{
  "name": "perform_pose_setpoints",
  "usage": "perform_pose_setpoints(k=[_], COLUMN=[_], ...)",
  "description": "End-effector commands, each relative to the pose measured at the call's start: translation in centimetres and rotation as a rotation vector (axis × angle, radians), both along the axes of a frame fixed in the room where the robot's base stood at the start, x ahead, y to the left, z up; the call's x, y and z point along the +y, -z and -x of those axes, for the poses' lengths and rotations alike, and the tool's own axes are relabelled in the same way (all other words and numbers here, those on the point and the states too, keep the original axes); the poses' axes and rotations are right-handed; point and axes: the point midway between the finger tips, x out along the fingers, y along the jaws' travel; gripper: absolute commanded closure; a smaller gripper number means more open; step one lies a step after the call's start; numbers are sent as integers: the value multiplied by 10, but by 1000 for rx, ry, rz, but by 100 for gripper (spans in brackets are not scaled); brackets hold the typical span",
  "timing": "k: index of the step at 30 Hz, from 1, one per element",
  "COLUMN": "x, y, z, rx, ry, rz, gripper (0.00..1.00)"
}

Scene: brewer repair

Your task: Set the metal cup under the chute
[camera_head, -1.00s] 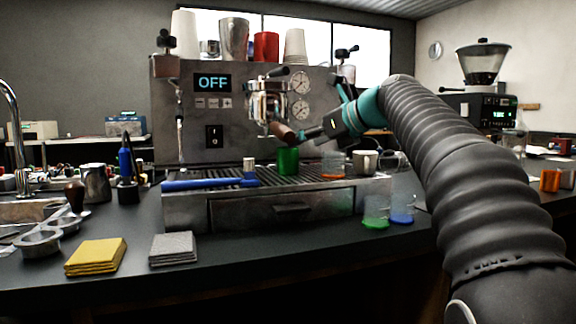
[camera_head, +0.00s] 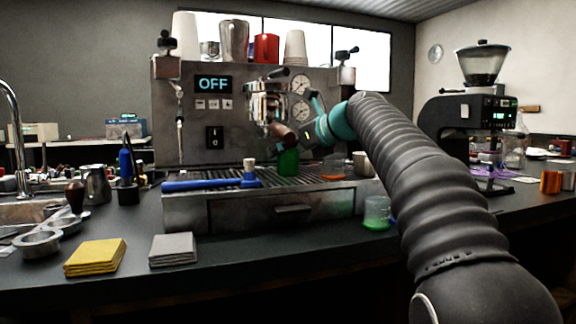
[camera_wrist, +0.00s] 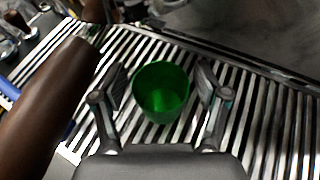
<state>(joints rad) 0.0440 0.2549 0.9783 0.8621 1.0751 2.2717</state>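A small metal cup (camera_head: 362,163) stands at the right end of the machine's drip tray, partly behind my arm. Another metal cup (camera_head: 234,40) stands on top of the machine. The grinder's chute (camera_head: 465,111) appears as a pale part under the hopper at the right. A green cup (camera_head: 289,162) stands on the drip tray and shows between my fingers in the wrist view (camera_wrist: 161,92). My gripper (camera_wrist: 162,78) is open around the green cup, with gaps on both sides. In the head view my gripper (camera_head: 292,149) is small and dark.
The brown portafilter handle (camera_wrist: 45,105) lies close on the left of my gripper. A blue-handled brush (camera_head: 210,183) lies on the tray's left. A clear cup with green bottom (camera_head: 376,213) stands on the counter. Yellow cloths (camera_head: 95,256) and grey cloths (camera_head: 172,249) lie in front.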

Motion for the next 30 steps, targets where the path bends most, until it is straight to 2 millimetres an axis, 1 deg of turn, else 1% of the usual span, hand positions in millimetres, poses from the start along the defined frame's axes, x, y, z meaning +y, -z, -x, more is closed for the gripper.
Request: perform_pose_setpoints(k=[1, 2, 3, 5, 6, 7, 8, 19, 23, 30], x=[0, 0, 0, 0, 0, 0, 0, -1, -4, -13], y=[0, 0, 0, 0, 0, 0, 0, -3, -3, -2], z=[0, 0, 0, 0, 0, 0, 0, 1, 12, 41], rx=[0, 0, 0, 0, 0, 0, 0, 0, -1, -1], ry=[0, 0, 0, 0, 0, 0, 0, 0, 0, 1], rz=[0, 0, 0, 0, 0, 0, 0, 0, 0, 0], gripper=[47, 55, 65, 80, 83, 83, 89, 89, 89, 89])
